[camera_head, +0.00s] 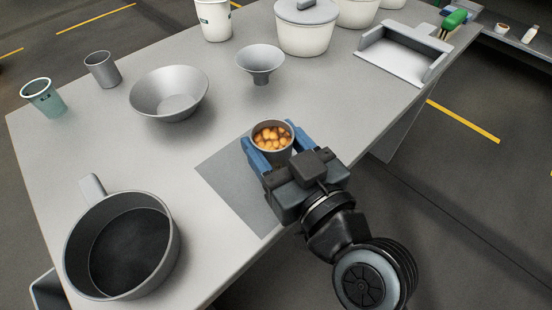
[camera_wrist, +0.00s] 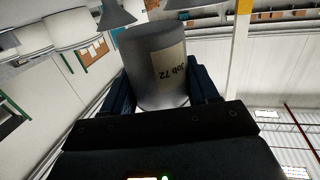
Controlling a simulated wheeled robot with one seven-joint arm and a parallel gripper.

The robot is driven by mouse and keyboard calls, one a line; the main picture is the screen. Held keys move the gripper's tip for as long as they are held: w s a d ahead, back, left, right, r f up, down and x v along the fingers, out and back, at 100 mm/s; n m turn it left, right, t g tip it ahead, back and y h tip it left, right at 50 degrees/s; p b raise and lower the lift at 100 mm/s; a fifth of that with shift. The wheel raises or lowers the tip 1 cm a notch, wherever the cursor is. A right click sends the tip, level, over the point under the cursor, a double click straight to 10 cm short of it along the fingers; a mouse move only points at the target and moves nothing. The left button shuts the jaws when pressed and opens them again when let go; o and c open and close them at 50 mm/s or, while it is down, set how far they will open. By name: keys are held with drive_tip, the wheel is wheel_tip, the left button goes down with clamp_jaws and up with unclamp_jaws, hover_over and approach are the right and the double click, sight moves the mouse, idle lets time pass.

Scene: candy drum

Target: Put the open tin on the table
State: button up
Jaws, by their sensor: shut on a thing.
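The open tin (camera_head: 272,149) is a small grey cylinder filled with orange-brown round pieces. It stands about upright between the blue fingers of my gripper (camera_head: 270,150), which is shut on its sides. In the wrist view the tin (camera_wrist: 158,85) shows its plain wall and a label reading "Job 72", between the two dark blue fingers (camera_wrist: 160,95). The grey table (camera_head: 110,150) lies under and around it, with a darker grey square mat (camera_head: 232,192) beside and partly behind my gripper. I cannot tell whether the tin's base touches the surface.
A large grey pot (camera_head: 165,268) stands at the front left. A grey bowl (camera_head: 168,95), a funnel (camera_head: 261,60), two cups (camera_head: 43,97) (camera_head: 102,69) and a lidded white pot (camera_head: 303,30) stand behind. A white tray (camera_head: 400,53) is at the back right. The table left of the mat is clear.

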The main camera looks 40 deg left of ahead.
sight(276, 162)
drive_tip(key=shift+w+d+f, duration=0.1)
drive_tip(key=shift+f, duration=1.95)
drive_tip(key=shift+f+b, duration=0.2)
drive_tip(key=shift+b, duration=0.25)
drive_tip(key=o, duration=1.1)
drive_tip(key=shift+r, duration=0.2)
drive_tip(key=b+v, duration=0.2)
drive_tip(key=v, duration=1)
drive_tip(key=shift+d+f, duration=0.1)
